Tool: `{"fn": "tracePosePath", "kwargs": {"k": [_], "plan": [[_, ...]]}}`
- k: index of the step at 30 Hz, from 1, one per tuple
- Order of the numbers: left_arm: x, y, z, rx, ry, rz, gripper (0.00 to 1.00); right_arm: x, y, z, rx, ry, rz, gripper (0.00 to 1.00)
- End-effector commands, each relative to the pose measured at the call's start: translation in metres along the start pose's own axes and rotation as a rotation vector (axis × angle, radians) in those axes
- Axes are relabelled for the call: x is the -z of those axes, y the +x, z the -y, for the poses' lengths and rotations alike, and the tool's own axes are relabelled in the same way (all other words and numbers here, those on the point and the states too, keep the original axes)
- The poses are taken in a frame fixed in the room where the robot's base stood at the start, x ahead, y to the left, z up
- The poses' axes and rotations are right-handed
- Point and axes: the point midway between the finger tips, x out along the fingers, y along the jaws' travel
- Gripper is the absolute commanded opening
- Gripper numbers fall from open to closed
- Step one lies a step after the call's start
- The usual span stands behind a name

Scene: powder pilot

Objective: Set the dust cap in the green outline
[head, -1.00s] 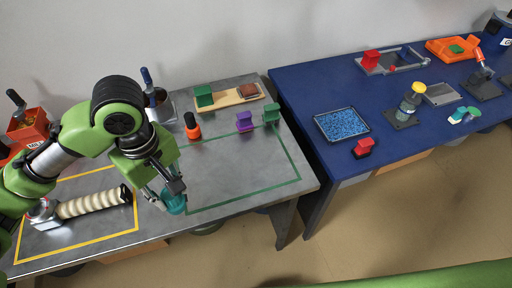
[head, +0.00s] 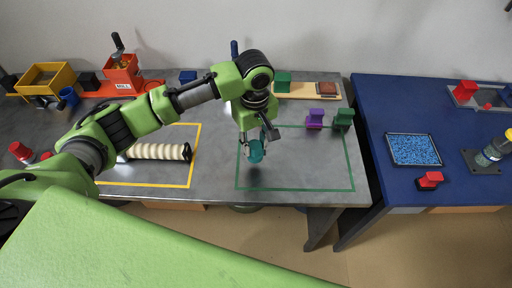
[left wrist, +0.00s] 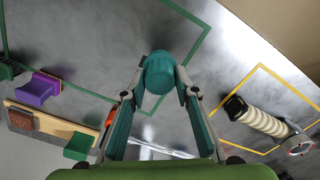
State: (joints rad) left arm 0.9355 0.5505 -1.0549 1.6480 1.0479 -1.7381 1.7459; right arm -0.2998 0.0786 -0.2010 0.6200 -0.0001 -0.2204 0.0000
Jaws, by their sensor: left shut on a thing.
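The dust cap is a short teal cylinder (head: 256,152). My left gripper (head: 254,142) is shut on it, and the left wrist view shows the cap (left wrist: 160,74) between the fingertips. In the head view the cap appears over the left part of the green outline (head: 300,190), inside its left edge. It seems held above the grey table; the exact height is hard to tell. The green outline also shows in the left wrist view (left wrist: 193,48). My right gripper is not in view.
A purple block (head: 315,119) and a green block (head: 343,119) stand at the outline's far right corner. The outline's middle and front are clear. A blue table (head: 375,105) stands to the right.

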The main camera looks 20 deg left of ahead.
Motion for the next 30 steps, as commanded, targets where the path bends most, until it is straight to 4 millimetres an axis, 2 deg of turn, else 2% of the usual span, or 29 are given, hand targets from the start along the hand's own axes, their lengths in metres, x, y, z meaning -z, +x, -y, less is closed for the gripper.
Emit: {"fn": "tracePosePath", "kwargs": {"k": [5,12,23,24,25,30], "plan": [[0.006,0.01,-0.007,0.0,-0.002,-0.002,0.06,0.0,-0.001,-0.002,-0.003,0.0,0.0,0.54],[0.006,0.038,-0.006,0.001,0.0,-0.002,0.06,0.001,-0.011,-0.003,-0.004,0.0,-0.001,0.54],[0.005,0.042,-0.006,0.0,0.0,-0.001,0.06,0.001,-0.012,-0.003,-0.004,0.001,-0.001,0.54],[0.005,0.043,-0.007,-0.001,0.0,-0.002,0.36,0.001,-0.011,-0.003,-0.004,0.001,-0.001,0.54],[0.005,0.043,-0.007,-0.001,0.0,-0.002,0.44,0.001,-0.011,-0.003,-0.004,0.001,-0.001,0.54],[0.005,0.043,-0.006,0.0,0.0,-0.002,0.45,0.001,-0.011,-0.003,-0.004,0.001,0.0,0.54]]}}
